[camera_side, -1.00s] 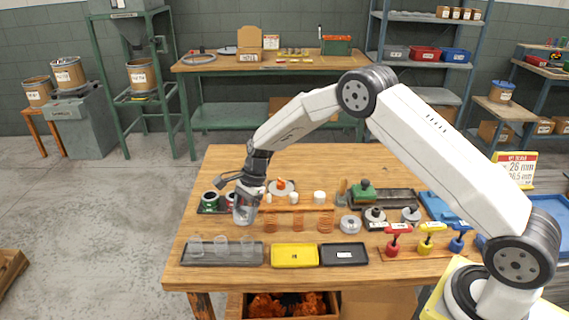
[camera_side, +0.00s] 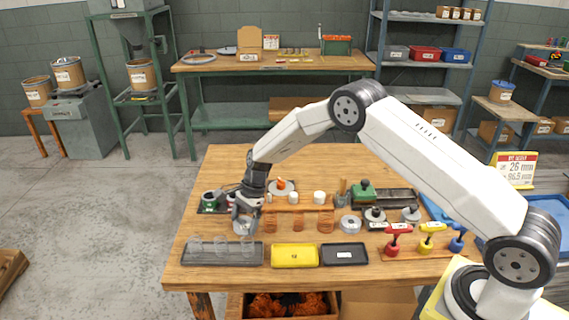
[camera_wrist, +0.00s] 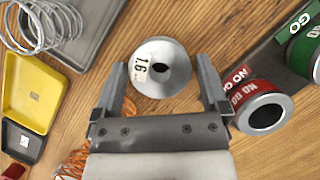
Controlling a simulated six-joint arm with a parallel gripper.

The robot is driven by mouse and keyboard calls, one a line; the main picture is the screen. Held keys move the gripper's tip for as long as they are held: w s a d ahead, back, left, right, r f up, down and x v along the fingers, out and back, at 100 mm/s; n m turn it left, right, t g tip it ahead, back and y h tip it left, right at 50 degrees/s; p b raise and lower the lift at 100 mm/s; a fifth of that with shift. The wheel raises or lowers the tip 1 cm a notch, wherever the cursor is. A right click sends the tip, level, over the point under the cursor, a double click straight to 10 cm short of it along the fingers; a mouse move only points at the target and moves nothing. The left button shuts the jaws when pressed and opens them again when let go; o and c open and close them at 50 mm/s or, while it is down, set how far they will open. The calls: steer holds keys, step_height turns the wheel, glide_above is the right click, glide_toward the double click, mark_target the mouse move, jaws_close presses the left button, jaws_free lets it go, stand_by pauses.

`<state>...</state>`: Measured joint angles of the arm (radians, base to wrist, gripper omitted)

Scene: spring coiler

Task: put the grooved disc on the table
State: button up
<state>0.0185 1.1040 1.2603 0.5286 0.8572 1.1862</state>
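A silver-grey disc with a central hole and a "1.6" label (camera_wrist: 161,68) lies flat on the wood table (camera_wrist: 190,22) in the wrist view. In the side view the disc (camera_side: 244,226) sits on the table near its left side, just below my gripper (camera_side: 246,208). In the wrist view my gripper (camera_wrist: 161,76) is open, with one finger on each side of the disc and a small gap on both sides. The groove on its edge cannot be made out.
The red NO GO ring (camera_wrist: 250,98) and green GO ring (camera_wrist: 307,50) stand close to the right finger. A grey tray with clear coils (camera_side: 190,256), a yellow tray (camera_side: 294,256) and a black tray (camera_side: 345,254) line the front.

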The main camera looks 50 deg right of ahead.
steer(key=shift+r, duration=0.1)
steer(key=v, duration=1.2)
steer(key=shift+s+r, duration=0.1)
stand_by(0.7)
steer(key=s+r+n+t+h, duration=0.1)
steer(key=s+n+h, duration=0.1)
steer(key=s+n, duration=0.7)
steer(key=s+d+r+n+t+h, duration=0.1)
steer(key=s+n, duration=0.8)
steer(key=s, duration=0.9)
steer(key=shift+s+r+t+h, duration=0.25)
steer(key=shift+r+h, duration=0.2)
steer(key=shift+h, duration=0.25)
